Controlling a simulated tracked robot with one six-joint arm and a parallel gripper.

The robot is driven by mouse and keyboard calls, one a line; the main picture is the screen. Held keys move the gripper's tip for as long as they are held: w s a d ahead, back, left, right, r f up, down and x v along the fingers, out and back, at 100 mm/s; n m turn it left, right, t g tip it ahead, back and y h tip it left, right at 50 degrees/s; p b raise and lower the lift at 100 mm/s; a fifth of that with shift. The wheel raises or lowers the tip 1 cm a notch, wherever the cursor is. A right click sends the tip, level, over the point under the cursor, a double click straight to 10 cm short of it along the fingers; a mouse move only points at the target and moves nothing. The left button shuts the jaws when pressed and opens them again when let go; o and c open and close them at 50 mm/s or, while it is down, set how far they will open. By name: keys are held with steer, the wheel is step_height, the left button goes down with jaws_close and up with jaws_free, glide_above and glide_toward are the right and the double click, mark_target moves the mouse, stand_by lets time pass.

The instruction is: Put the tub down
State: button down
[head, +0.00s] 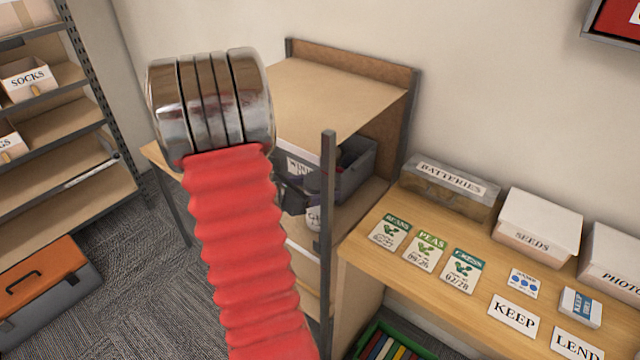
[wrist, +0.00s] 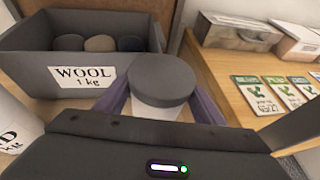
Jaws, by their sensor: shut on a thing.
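The tub (wrist: 157,108) has a dark grey round lid and a white body. In the wrist view it sits between the purple fingers of my gripper (wrist: 159,100), which are shut on its sides. Its base is hidden behind the gripper body, so I cannot tell whether it touches the shelf. In the head view my red arm covers much of this area, and only a dark part of my gripper (head: 292,197) shows at the shelving unit's opening.
A grey bin (wrist: 30,78) labelled WOOL, holding round balls, stands just left of the tub. A white labelled thing (wrist: 10,125) is at the left edge. A grey post (head: 327,230) stands at the unit's front. The wooden bench (head: 385,265) at right holds boxes, packets and cards.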

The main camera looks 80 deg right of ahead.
steer(key=shift+r, duration=0.1)
steer(key=shift+c, duration=2.4)
jaws_free()
steer(key=shift+f, duration=0.2)
steer(key=shift+r, duration=0.15)
steer(key=v, duration=1.2)
steer(key=shift+w+a, duration=0.1)
